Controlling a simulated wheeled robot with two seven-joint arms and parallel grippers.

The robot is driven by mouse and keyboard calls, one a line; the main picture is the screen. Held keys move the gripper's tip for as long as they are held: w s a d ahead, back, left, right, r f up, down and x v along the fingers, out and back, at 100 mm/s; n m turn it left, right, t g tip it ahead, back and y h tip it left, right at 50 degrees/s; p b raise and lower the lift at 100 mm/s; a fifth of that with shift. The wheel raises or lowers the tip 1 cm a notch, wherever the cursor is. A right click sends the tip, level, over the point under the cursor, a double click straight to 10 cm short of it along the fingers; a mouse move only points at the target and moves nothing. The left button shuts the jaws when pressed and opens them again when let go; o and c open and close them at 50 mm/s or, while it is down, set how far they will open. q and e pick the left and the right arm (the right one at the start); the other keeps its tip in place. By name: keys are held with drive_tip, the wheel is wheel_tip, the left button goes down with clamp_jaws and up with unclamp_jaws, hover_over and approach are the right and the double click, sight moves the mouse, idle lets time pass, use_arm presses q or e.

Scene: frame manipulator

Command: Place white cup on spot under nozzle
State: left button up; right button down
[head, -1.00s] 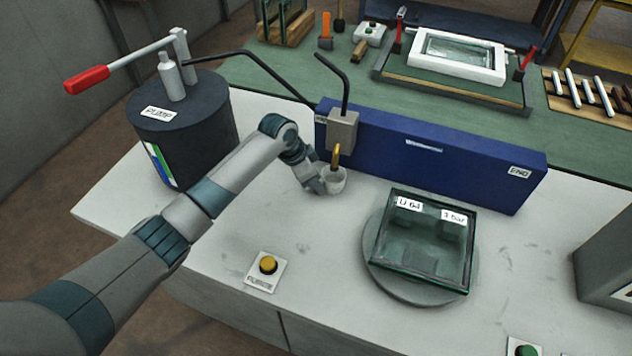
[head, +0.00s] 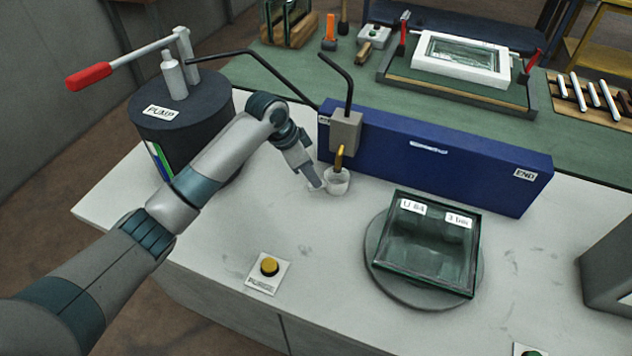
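The white cup (head: 338,185) stands upright on the white table, directly below the brass nozzle (head: 339,157). The nozzle hangs from a grey block (head: 346,131) in front of the blue box. The spot under the cup is hidden by it. My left gripper (head: 318,187) points down just left of the cup, its fingers close beside the cup's wall. At this size I cannot tell the gap between its fingers or whether they touch the cup. My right gripper is out of view.
A dark pump drum (head: 183,122) with a red-handled lever stands at the left. A glass unit (head: 428,243) rests on a round turntable (head: 381,280) right of the cup. A yellow purge button (head: 269,266) sits in front. The long blue box (head: 440,160) stands behind.

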use_arm(q)
drive_tip(key=b+v, duration=0.1)
drive_tip(key=v, duration=0.4)
drive_tip(key=shift+a+r, duration=0.15)
drive_tip(key=shift+r, duration=0.1)
